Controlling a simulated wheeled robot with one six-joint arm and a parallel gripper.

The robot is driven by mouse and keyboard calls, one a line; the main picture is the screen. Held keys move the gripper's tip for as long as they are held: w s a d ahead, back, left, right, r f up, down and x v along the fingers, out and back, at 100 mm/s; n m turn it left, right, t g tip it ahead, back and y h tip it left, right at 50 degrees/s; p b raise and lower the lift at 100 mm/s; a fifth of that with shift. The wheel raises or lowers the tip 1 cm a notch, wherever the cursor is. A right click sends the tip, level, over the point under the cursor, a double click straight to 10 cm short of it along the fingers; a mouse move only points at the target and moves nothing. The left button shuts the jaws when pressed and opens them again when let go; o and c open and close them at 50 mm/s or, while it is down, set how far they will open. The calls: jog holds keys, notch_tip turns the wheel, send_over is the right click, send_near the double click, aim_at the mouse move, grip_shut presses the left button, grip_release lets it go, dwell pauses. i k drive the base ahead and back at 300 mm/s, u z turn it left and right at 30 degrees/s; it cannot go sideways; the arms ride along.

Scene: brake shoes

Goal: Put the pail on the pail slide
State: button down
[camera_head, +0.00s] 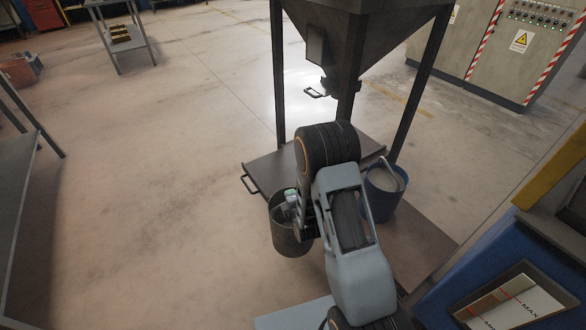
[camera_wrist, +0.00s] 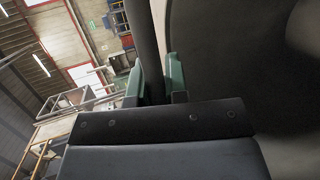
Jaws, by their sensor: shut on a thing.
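A dark grey pail (camera_head: 291,240) hangs at my gripper (camera_head: 289,204), beside the front left edge of the pail slide. The gripper is shut on the pail, seemingly by its handle or rim; my arm hides part of the grip. In the wrist view, the green fingers (camera_wrist: 158,80) close around a dark bar, and a large dark rounded surface, apparently the pail (camera_wrist: 230,60), fills the right side. The pail slide (camera_head: 268,172) is a flat plate under the hopper, with a small handle at its left corner. My arm covers its middle.
A blue bucket (camera_head: 385,200) with pale contents stands right of my arm. The hopper (camera_head: 365,35) stands on dark legs above the slide. A blue machine (camera_head: 480,285) is at lower right, and a table (camera_head: 12,190) at left. The floor at left centre is clear.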

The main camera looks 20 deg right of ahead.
aim_at(291, 165)
jog(key=u, duration=0.45)
jog(key=i, duration=1.8)
